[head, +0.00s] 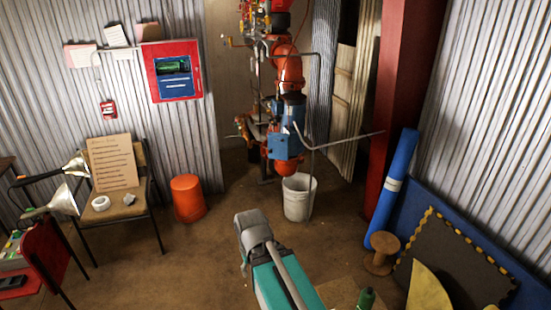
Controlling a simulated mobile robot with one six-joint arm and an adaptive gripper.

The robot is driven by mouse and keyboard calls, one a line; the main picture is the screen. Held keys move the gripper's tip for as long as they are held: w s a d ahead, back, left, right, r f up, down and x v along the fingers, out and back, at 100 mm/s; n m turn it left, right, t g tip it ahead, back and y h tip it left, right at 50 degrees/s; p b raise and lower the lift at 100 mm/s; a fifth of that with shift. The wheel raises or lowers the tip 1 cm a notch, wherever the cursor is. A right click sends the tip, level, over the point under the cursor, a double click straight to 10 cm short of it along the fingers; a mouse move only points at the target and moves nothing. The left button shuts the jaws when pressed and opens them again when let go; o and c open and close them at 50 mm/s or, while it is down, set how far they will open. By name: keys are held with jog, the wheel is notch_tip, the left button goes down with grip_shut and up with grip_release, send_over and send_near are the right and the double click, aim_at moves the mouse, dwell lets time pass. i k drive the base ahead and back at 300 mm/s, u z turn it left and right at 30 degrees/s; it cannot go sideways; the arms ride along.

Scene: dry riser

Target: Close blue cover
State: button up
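A blue boxy part (285,146), which looks like the blue cover, sits low on the red riser pipe (289,72) at the back centre. A blue cylinder section (293,106) is just above it. I cannot tell from here whether the cover is open or shut. A grey bent rod (313,142) passes in front of it. My grey and teal arm shows at the bottom centre, well in front of the pipe and apart from it. My gripper cannot be made out in this view.
A white bucket (298,197) stands under the pipe, with an orange bucket (187,198) to its left. A chair (126,207) and lamp (65,199) are at left. A red wall cabinet (171,70) has a blue front. A blue roll (392,187) and wooden spool (382,253) stand right.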

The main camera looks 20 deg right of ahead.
aim_at(278, 143)
jog(key=k, duration=0.25)
jog(key=u, duration=0.3)
jog(key=i, duration=1.3)
jog(key=z, duration=0.5)
